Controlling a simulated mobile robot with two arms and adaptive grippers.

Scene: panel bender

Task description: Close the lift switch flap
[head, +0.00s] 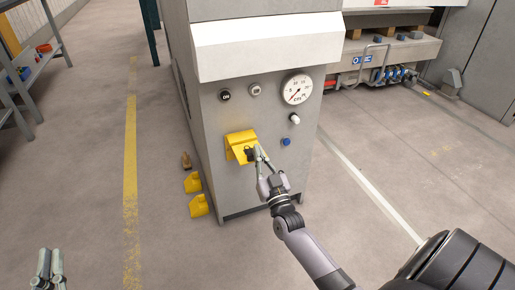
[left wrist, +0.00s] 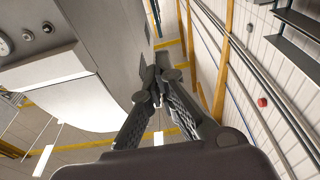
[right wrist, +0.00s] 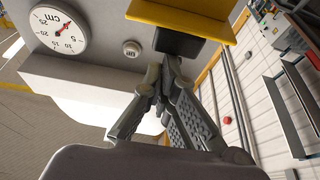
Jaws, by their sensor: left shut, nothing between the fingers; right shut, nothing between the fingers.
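The yellow lift switch flap (head: 241,146) is on the front of the grey machine cabinet, tilted out from the panel, with a black part (head: 250,153) under it. My right gripper (head: 258,148) is shut and empty, its fingertips at the flap's right side. In the right wrist view the yellow flap (right wrist: 185,18) and the black part (right wrist: 179,43) are just beyond the shut fingertips (right wrist: 165,62). I cannot tell whether they touch. My left gripper (head: 50,252) is shut and empty at the lower left, far from the flap; its fingers also show in the left wrist view (left wrist: 157,72).
The cabinet (head: 270,185) carries a round gauge (head: 297,89), a white knob (head: 294,118) and a blue button (head: 286,142). Yellow pedals (head: 198,205) stand on the floor at its left. A shelf (head: 35,75) is at the far left. The floor between is clear.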

